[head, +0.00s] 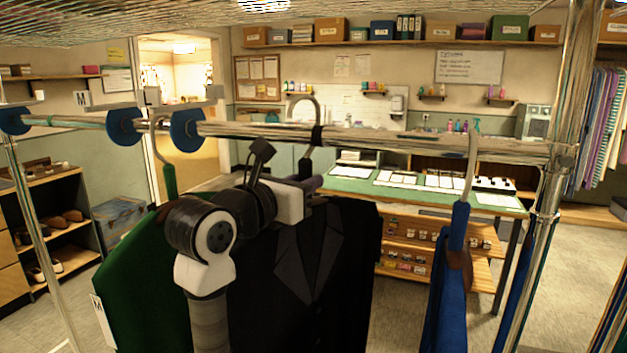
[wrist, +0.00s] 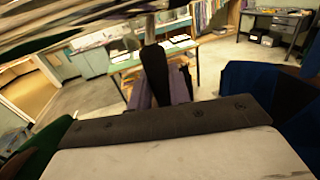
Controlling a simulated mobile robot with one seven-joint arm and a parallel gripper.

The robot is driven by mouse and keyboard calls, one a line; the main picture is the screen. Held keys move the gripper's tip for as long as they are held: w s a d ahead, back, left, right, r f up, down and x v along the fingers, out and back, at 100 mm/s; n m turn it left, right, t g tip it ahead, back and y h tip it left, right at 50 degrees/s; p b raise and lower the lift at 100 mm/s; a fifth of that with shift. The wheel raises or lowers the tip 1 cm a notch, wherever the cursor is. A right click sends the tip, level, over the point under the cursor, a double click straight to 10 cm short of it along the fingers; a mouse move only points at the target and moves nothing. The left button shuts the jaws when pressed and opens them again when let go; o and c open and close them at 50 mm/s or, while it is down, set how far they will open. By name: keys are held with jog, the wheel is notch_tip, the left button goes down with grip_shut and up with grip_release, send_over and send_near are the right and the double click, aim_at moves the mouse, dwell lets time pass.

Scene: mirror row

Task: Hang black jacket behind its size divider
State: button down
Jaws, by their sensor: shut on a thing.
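The black jacket (head: 300,270) hangs below the rail (head: 400,145) in the middle of the head view, right of the blue divider discs. My gripper (head: 312,184) is shut on its hanger just under the hook (head: 304,100). The hook's curve stands above the rail; I cannot tell whether it rests on it. Three blue discs sit on the rail: a left one (head: 15,121), a middle one (head: 122,126) and a right one (head: 187,130). Their white tags are partly hidden or hard to read. The gripper's fingers (wrist: 168,78) also show in the wrist view.
A green garment (head: 140,280) hangs left of the black jacket, its hook between the middle and right discs. A blue garment (head: 452,270) hangs to the right. The rail between the black and blue garments is bare. A chrome upright (head: 545,220) stands at right.

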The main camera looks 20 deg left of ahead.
jog(key=shift+s+a, duration=0.2)
jog(key=shift+s, duration=0.15)
jog(key=shift+f+b, duration=1.25)
jog(key=shift+f, duration=0.4)
jog(key=c, duration=0.6)
grip_release()
jog(key=shift+w+f, duration=0.1)
jog(key=v, duration=1.2)
jog(key=shift+b, duration=0.3)
